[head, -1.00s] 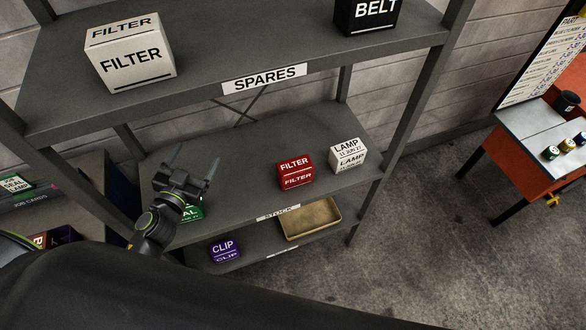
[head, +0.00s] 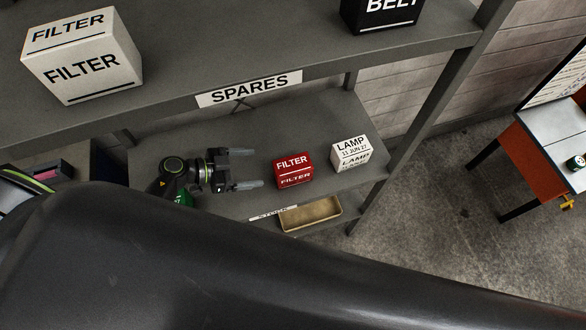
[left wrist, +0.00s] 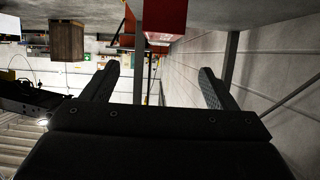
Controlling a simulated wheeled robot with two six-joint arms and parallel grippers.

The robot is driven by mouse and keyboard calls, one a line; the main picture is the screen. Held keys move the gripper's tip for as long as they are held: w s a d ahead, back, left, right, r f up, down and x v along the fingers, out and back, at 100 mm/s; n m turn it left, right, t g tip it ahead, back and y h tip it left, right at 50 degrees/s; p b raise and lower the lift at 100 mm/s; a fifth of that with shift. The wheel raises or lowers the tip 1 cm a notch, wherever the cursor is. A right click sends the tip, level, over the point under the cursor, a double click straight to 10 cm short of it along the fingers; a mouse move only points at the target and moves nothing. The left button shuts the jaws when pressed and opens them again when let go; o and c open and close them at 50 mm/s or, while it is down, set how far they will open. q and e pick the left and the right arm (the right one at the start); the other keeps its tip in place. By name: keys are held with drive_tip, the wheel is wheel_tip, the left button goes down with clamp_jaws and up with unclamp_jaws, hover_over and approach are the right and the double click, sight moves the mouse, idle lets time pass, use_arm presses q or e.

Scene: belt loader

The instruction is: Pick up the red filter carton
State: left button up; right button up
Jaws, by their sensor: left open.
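The red filter carton (head: 293,171) stands on the middle shelf, left of the white lamp carton (head: 351,152). My left gripper (head: 250,169) is open and empty, just left of the red carton. Its fingers point at the carton's left side, with a small gap between. In the left wrist view the red carton (left wrist: 165,18) shows at the top edge, between and beyond the two spread fingers (left wrist: 157,88), partly cut off. My right gripper is not in view.
The upper shelf board (head: 180,85) with the SPARES label overhangs behind and above, holding a large white FILTER box (head: 82,60) and a black BELT box (head: 385,14). A tan tray (head: 311,213) lies below.

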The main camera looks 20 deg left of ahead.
sight(289, 165)
use_arm(q)
drive_tip(key=b+x, duration=0.4)
drive_tip(key=x, duration=0.4)
drive_tip(key=shift+w+f, duration=0.15)
drive_tip(key=shift+f, duration=0.05)
drive_tip(key=b+x, duration=0.2)
drive_tip(key=f+b+x, duration=0.1)
drive_tip(key=b+x, duration=0.1)
drive_tip(key=shift+b, duration=0.35)
drive_tip(key=shift+w+d, duration=0.15)
drive_tip(key=shift+d, duration=0.2)
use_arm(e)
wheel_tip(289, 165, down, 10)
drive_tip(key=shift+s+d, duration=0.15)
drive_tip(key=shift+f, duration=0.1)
use_arm(q)
drive_tip(key=c, duration=1.3)
